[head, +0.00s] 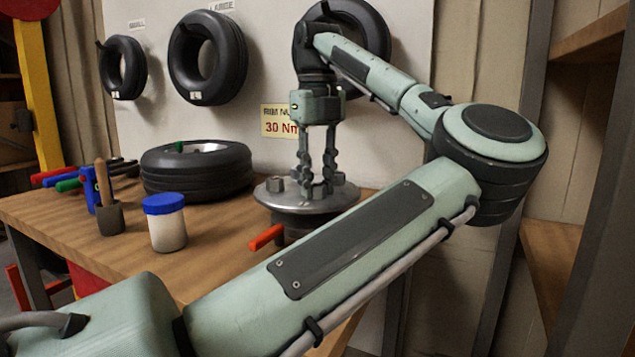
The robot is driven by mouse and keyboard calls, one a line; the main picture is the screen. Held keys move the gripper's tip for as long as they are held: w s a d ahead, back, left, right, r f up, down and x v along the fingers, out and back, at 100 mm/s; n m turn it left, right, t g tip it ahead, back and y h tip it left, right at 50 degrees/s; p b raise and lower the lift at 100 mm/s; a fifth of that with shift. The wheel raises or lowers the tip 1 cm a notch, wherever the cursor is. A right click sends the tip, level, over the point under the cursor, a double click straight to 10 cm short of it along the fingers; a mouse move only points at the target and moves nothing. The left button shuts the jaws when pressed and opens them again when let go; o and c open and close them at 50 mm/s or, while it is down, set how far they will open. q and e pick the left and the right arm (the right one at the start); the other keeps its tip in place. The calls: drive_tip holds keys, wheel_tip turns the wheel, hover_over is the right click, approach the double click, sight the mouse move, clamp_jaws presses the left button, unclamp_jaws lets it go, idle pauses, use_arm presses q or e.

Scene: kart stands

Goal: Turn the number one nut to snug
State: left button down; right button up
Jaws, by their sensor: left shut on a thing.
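A round metal hub (265,197) with several nuts on its top face sits at the right end of the wooden workbench. My left gripper (318,190) points straight down over the hub, its two fingers shut on a nut between their tips. That nut is mostly hidden by the fingers. Another nut (276,184) shows to the left of the fingers, and one more (338,178) shows just to their right. I cannot read any number on the nuts. My right gripper is not in view.
A tyre (165,180) lies on the workbench (100,240). A blue-lidded jar (167,232), a brush (108,215) and coloured-handled tools (60,176) are at the left. A red handle (265,237) sticks out near the hub. Tyres hang on the board behind, by a "30 Nm" sign (280,122).

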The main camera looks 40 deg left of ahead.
use_arm(q)
drive_tip(key=m, duration=0.2)
drive_tip(key=shift+m, duration=0.4)
drive_tip(key=shift+m+b, duration=0.4)
drive_tip(key=shift+m, duration=0.5)
drive_tip(key=m, duration=0.3)
drive_tip(key=shift+m+b, duration=0.3)
drive_tip(key=shift+b, duration=0.05)
drive_tip(key=shift+m+b, duration=0.3)
drive_tip(key=shift+m, duration=1.4)
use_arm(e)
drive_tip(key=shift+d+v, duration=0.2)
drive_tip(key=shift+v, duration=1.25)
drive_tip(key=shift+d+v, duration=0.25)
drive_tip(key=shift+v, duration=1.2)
use_arm(q)
drive_tip(key=c, duration=1.2)
unclamp_jaws()
drive_tip(key=shift+r, duration=0.1)
